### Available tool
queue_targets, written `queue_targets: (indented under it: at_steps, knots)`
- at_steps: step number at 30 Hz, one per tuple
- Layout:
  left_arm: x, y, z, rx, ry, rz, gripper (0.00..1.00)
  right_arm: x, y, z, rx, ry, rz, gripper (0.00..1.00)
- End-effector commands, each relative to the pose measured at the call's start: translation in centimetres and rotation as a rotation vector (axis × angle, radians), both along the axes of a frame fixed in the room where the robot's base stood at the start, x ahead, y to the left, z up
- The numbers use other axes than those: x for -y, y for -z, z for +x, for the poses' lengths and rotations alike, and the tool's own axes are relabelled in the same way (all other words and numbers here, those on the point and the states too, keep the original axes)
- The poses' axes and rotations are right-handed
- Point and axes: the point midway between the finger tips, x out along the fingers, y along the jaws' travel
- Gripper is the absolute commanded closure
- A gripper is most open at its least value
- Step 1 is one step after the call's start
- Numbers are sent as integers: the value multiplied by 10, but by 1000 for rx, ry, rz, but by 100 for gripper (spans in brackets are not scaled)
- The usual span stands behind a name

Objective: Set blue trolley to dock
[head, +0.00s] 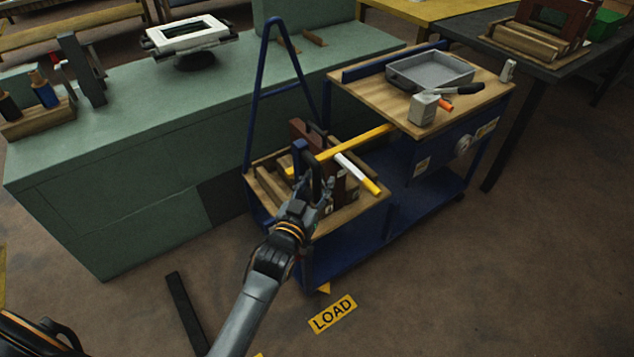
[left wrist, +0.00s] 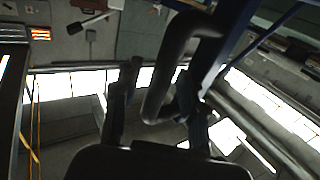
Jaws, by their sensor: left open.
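The blue trolley (head: 420,200) stands on the floor against the green bench, with a wooden upper shelf at right, a lower wooden deck at left and a tall blue frame. A black looped handle (head: 316,178) rises at the near side of the lower deck. My left gripper (head: 318,192) is open at this handle. In the left wrist view the handle loop (left wrist: 160,90) shows between the two fingers (left wrist: 155,105), next to a blue post; I cannot tell whether they touch. A yellow sign reading LOAD (head: 332,314) lies on the floor in front. My right gripper is not in view.
The green bench (head: 130,130) runs behind at left. A grey tray (head: 430,70) and small tools lie on the upper shelf. A dark table (head: 530,60) stands at right. A dark bar (head: 186,312) lies on the floor. Open floor extends at lower right.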

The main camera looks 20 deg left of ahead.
Motion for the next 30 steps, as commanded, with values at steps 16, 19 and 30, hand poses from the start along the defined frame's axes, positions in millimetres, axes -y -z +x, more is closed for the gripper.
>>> queue_targets:
  at_steps: [16,19,30]
  knots:
    - [0,0,2,0,0,-1,100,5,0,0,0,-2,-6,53]
    - [0,0,2,0,0,-1,100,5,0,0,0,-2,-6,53]
    - [-6,0,1,-2,0,0,100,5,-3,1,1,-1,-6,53]
